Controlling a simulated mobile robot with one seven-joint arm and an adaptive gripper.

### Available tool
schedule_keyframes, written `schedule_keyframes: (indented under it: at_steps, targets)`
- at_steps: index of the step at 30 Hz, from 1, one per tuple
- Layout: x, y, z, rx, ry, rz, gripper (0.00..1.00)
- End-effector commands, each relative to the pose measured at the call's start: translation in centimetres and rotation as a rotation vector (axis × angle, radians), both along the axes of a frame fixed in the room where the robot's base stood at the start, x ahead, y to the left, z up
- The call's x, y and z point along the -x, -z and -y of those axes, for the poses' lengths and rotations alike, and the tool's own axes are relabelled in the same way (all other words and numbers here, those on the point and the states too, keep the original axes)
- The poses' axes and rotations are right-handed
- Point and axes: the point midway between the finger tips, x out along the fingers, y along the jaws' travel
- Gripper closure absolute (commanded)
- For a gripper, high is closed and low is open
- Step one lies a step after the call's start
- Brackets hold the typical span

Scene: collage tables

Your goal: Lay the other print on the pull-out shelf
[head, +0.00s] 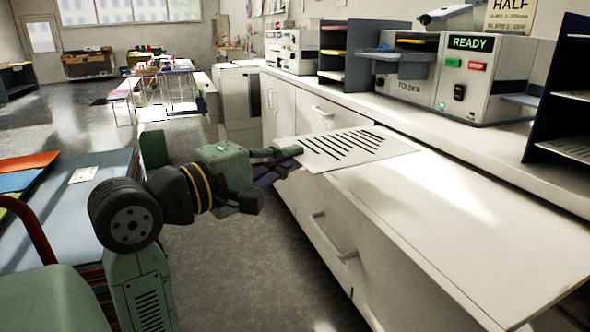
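A white print (355,148) with rows of slanted black bars is held out flat from my gripper (296,154). The gripper appears shut on the print's left edge; the lower finger is partly hidden. The pull-out shelf (480,235) is a bare white board jutting from the cabinet front at the right. The print's right part overlaps the shelf's far left end in the view. I cannot tell whether it touches the shelf or hovers above it.
The counter behind holds a folder machine (405,85), a control box with a READY display (470,43) and a dark rack (572,95) with sheets. A stack of large boards (105,190) stands left of my arm. Floor is open between the stack and cabinets.

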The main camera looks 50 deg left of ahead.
Motion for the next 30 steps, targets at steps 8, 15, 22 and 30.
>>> schedule_keyframes:
  at_steps: [8, 15, 22, 30]
  targets:
    - [-1.6, 3.4, 0.1, -0.001, 0.084, 0.012, 1.00]
    - [-3.4, 4.5, 0.9, -0.002, 0.083, 0.013, 1.00]
    - [-5.6, 5.8, 1.8, -0.001, 0.084, 0.013, 1.00]
    - [-6.9, 8.4, 2.2, -0.003, 0.080, 0.012, 1.00]
